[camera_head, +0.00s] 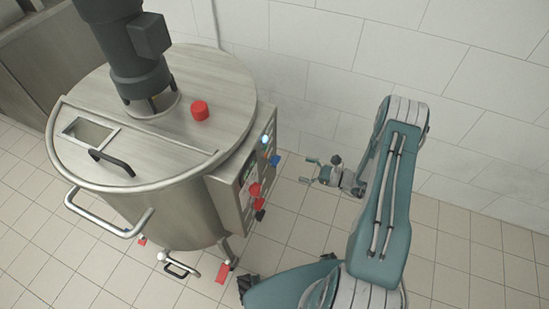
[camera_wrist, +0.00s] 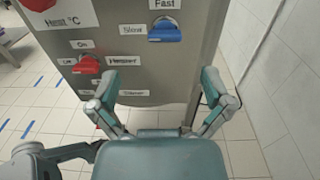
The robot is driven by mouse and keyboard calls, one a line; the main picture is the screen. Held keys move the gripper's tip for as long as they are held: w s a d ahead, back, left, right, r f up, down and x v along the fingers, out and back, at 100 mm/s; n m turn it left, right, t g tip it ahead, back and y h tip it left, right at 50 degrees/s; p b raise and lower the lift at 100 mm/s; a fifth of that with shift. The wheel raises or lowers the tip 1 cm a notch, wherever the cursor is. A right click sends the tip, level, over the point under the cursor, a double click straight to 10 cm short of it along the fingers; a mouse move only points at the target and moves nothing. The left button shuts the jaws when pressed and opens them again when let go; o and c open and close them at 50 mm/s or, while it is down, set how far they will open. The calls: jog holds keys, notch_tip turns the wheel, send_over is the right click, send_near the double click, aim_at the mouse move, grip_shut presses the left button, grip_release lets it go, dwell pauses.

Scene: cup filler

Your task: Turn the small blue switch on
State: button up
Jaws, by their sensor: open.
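In the head view a blue knob (camera_head: 275,160) sticks out from the right side of the panel. My gripper (camera_head: 306,171) is open and empty, to the right of the panel and apart from it. In the wrist view my gripper (camera_wrist: 160,88) has its two fingers spread wide, and the blue switch is above the gap between them. No finger touches the switch.
The panel (camera_wrist: 135,80) also bears a red switch (camera_wrist: 88,65) marked "Heater" and a larger red knob (camera_wrist: 38,4). It is fixed to a steel tank (camera_head: 170,205) with handles. A white tiled wall (camera_head: 400,40) stands behind my arm. The floor between is clear.

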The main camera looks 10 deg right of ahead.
aim_at(277, 160)
jog(key=shift+m+t, duration=0.3)
jog(key=shift+m, duration=0.1)
jog(key=x, duration=0.3)
jog(key=f+x, duration=0.1)
jog(key=x, duration=0.6)
jog(key=shift+w+f, duration=0.2)
jog(key=shift+w, duration=0.05)
jog(key=c, duration=1.1)
